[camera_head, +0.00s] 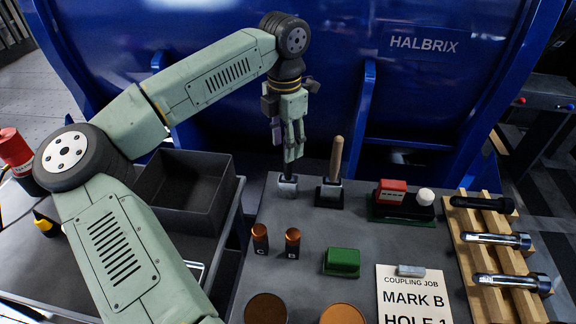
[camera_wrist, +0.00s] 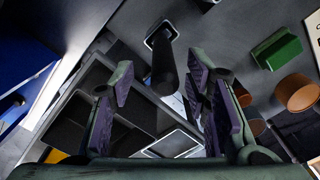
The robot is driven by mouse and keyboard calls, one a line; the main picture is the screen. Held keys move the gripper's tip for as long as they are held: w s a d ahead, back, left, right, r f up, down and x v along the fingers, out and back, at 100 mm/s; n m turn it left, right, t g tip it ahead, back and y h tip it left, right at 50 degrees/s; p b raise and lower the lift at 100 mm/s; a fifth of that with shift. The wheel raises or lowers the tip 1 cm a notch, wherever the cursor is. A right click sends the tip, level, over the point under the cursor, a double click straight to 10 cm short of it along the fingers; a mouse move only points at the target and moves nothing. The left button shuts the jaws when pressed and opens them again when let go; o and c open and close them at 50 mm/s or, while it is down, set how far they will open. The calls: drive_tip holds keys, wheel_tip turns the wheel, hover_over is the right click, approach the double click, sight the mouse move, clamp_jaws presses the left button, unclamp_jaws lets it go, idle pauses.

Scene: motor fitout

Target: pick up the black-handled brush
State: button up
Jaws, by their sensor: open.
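The black-handled brush (camera_head: 288,184) stands upright on the table's back left part, handle up, its pale metal head at the bottom. In the wrist view its dark handle (camera_wrist: 164,72) points up toward the camera, between and ahead of the fingertips. My gripper (camera_head: 291,150) is above it, pointing down, open and empty. In the wrist view the open fingers (camera_wrist: 160,88) lie left and right of the handle with gaps on both sides. The upper handle is partly hidden by the fingers in the head view, and I cannot tell its exact depth between them.
A wooden-handled brush (camera_head: 335,160) stands close to the right. A red-and-white item set (camera_head: 391,192) is farther right. Copper-topped cylinders (camera_head: 260,238) and a green block (camera_head: 342,262) are nearer. An empty dark bin (camera_head: 185,205) lies left, and a blue machine wall (camera_head: 340,60) rises behind.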

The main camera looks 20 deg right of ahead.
sight(288, 178)
drive_tip(key=f, duration=0.2)
drive_tip(key=f+p, duration=0.1)
drive_tip(key=f, duration=0.3)
drive_tip(key=shift+d, duration=0.3)
drive_tip(key=shift+c, duration=0.2)
clamp_jaws()
